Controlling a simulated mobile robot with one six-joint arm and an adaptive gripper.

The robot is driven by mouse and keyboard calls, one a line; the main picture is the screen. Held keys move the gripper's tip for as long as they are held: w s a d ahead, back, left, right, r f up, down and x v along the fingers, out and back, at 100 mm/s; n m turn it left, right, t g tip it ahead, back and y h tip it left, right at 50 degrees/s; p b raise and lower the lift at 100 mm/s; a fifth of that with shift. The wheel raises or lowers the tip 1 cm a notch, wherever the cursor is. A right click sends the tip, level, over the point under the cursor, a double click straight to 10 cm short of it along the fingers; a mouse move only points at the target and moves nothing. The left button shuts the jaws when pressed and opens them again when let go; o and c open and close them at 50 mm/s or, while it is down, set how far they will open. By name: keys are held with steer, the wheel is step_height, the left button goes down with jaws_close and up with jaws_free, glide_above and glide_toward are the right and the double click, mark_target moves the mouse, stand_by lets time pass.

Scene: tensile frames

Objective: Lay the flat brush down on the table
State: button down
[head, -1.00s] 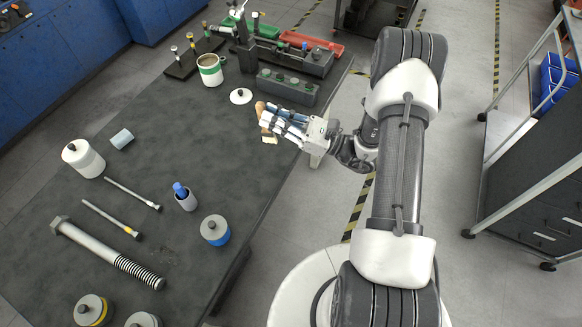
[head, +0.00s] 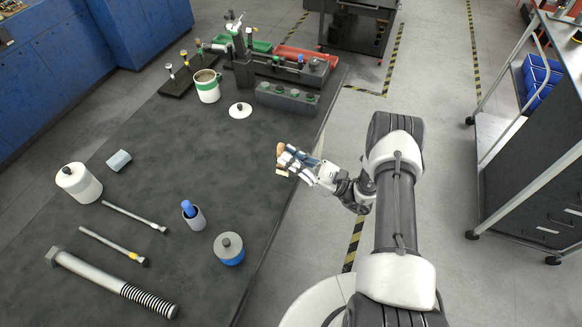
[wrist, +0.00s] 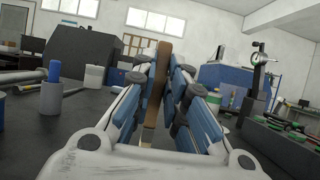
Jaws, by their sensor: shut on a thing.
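My gripper (head: 287,160) is over the right edge of the dark table (head: 200,140) in the head view. It is shut on the flat brush (head: 281,149), whose brown handle sticks up past the fingers. In the wrist view the brown handle (wrist: 157,88) stands upright between the blue finger pads (wrist: 160,95). A pale piece shows below the fingers in the head view and may be the brush's lower end. I cannot tell whether it touches the table.
A grey block with green-topped parts (head: 287,98) and a white lid (head: 240,110) lie behind the gripper. A green-banded mug (head: 207,88) stands further left. A blue-banded container (head: 229,250) and a cup with a blue item (head: 194,216) stand nearer. The table's middle is clear.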

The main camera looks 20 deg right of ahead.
steer(key=shift+f+b, duration=0.75)
steer(key=shift+f, duration=1.25)
steer(key=shift+f, duration=0.2)
steer(key=c, duration=1.6)
jaws_free()
steer(key=shift+r, duration=0.15)
